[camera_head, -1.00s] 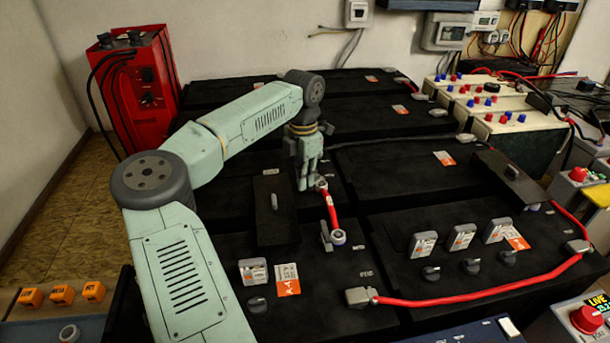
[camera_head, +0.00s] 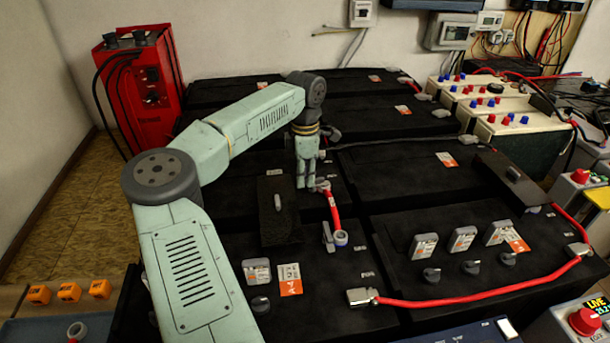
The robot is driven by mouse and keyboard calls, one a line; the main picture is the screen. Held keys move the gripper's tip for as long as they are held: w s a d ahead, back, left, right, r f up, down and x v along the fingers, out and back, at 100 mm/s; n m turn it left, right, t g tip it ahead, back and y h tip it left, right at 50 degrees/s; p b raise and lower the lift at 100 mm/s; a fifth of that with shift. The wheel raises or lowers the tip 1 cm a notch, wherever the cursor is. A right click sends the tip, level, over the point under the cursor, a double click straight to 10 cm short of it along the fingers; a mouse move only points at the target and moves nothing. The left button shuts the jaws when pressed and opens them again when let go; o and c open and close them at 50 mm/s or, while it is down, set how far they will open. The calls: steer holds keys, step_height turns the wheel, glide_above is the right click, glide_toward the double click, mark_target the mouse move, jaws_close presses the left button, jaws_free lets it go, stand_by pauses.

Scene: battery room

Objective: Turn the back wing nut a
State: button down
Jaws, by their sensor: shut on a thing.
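My gripper (camera_head: 308,184) points down at the far end of a short red cable (camera_head: 334,209) on the black battery tops. It is shut, and the back wing nut is hidden between or behind its fingers. The cable's far lug (camera_head: 322,187) shows just right of the fingertips. At the cable's near end stands a front wing nut (camera_head: 327,236), upright and apart from my gripper, beside a pale ring-shaped lug end (camera_head: 340,238).
A black cover with a handle (camera_head: 278,204) stands close left of my gripper. Another cover (camera_head: 510,172) lies at the right. A long red cable (camera_head: 470,298) runs along the front right. A red charger (camera_head: 140,95) stands at the back left.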

steer(key=shift+r, duration=0.1)
steer(key=c, duration=2)
jaws_free()
steer(key=shift+o, duration=0.2)
step_height(320, 180, up, 12)
